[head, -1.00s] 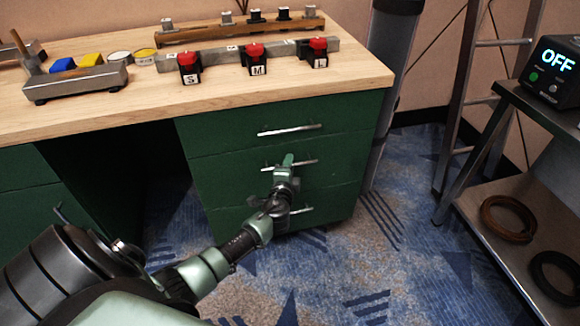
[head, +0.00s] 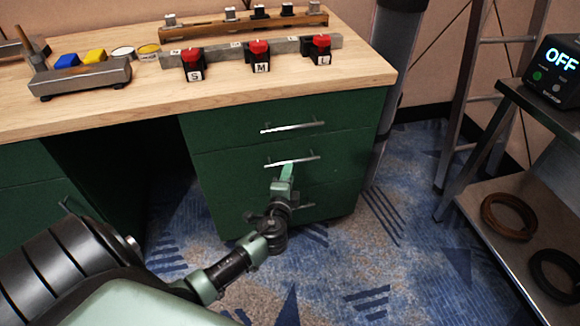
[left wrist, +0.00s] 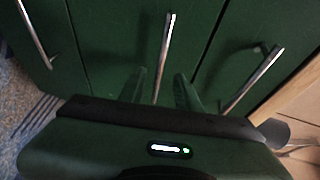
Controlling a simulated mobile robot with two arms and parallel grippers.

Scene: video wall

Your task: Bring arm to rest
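My left gripper (head: 287,172) is in front of the green drawer unit (head: 225,165), just below the middle drawer's handle (head: 305,159) in the head view. In the left wrist view the two fingers of my left gripper (left wrist: 162,88) stand apart with nothing gripped. The middle handle (left wrist: 168,38) runs into the gap between them in that view; I cannot tell how close it is. The drawers look shut. My right gripper is in neither view.
The wooden desk top (head: 130,118) bears red switches marked S, M and L and a metal tray (head: 85,82). At the right are a ladder (head: 468,100) and a metal cart (head: 470,205) with an OFF display box (head: 553,75). Blue carpet (head: 390,230) is clear between.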

